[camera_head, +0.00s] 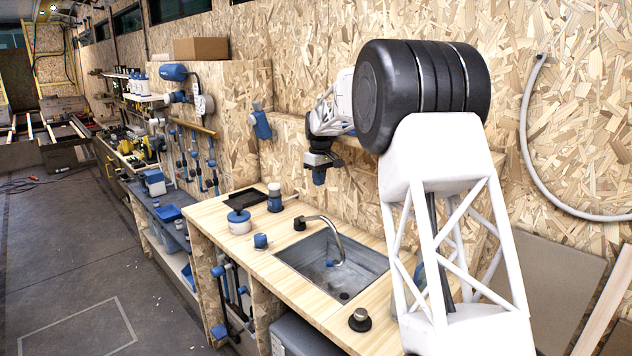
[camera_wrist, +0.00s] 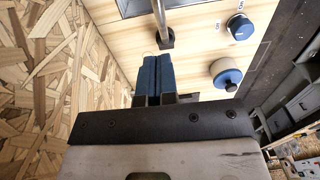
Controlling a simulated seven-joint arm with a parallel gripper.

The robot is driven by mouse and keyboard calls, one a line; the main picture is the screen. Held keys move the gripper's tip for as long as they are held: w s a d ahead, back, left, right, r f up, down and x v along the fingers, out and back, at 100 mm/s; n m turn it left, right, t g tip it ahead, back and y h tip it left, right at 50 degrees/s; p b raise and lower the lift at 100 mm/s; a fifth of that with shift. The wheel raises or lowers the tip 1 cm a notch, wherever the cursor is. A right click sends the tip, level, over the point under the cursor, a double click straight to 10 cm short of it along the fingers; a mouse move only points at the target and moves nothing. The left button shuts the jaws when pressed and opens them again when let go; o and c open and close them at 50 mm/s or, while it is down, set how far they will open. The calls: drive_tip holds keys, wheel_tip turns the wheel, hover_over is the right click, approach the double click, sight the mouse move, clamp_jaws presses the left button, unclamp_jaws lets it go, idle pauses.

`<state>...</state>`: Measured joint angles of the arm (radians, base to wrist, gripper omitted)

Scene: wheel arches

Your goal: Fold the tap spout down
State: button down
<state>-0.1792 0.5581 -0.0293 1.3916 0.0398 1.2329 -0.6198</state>
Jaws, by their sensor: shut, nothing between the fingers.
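The tap (camera_head: 323,220) stands on the wooden counter at the sink's left edge. Its metal spout rises from a black base and arches over the sink basin (camera_head: 300,254), its end hanging above the basin. My gripper (camera_head: 319,180) points down in the head view, above the counter's back side near the wall and apart from the tap. In the wrist view my gripper's blue fingers (camera_wrist: 153,62) are together with nothing between them. The tap's black base (camera_wrist: 165,40) and part of its spout show just beyond the fingertips; the rest of the spout is out of that view.
A blue knob (camera_head: 260,241), a white pot with a blue lid (camera_head: 238,224) and a blue jar (camera_head: 274,199) stand left of the tap. A black round knob (camera_head: 360,320) sits at the front right. The chipboard wall (camera_head: 285,155) rises close behind my gripper.

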wheel_tip(320, 180, up, 6)
drive_tip(key=shift+r, duration=0.15)
idle(0.3)
drive_tip(key=shift+d, duration=0.15)
drive_tip(key=s+d+r+m+t, duration=0.15)
drive_tip(key=s+d, duration=0.25)
drive_tip(key=s, duration=0.7)
drive_tip(key=s+d+r+m, duration=0.2)
drive_tip(key=s+d+r, duration=0.15)
drive_tip(key=s, duration=0.75)
drive_tip(key=s+d+r+m, duration=0.15)
drive_tip(key=s+d, duration=0.35)
drive_tip(key=s, duration=0.7)
drive_tip(key=s+d+f+m, duration=0.1)
drive_tip(key=s+f, duration=0.3)
drive_tip(key=s, duration=0.7)
drive_tip(key=s+d+f+m+t, duration=0.1)
drive_tip(key=s+d+f, duration=0.2)
drive_tip(key=s, duration=0.8)
drive_tip(key=s+d+f+m, duration=0.2)
drive_tip(key=s+f, duration=0.3)
drive_tip(key=s, duration=0.7)
drive_tip(key=shift+h, duration=0.3)
drive_tip(key=shift+f, duration=0.1)
